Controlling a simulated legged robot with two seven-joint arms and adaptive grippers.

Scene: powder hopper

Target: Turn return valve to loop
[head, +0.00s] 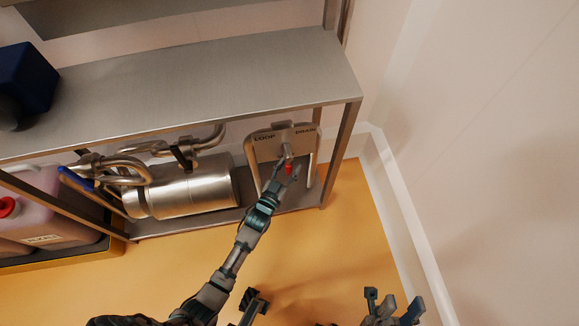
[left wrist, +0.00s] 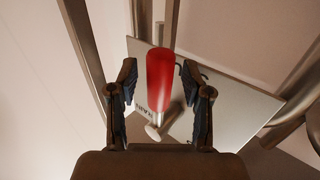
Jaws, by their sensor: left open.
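The return valve has a metal lever with a red handle (head: 289,168). It stands in front of a grey plate (head: 268,150) marked LOOP on the left and DRAIN on the right. The lever hangs downward from near the plate's middle. My left gripper (head: 289,174) is at the red handle. In the left wrist view, the red handle (left wrist: 160,82) lies between the two open fingers of my left gripper (left wrist: 156,85), with gaps on both sides. The plate (left wrist: 225,110) is behind it, its lettering partly hidden. My right gripper (head: 394,300) is open and empty at the bottom right.
A steel shelf (head: 200,85) overhangs the valve, with a leg (head: 340,150) close on its right. A steel cylinder (head: 190,192) and bent pipes (head: 120,165) are left of the plate. A red-capped container (head: 45,215) stands far left. The orange floor (head: 340,240) in front is clear.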

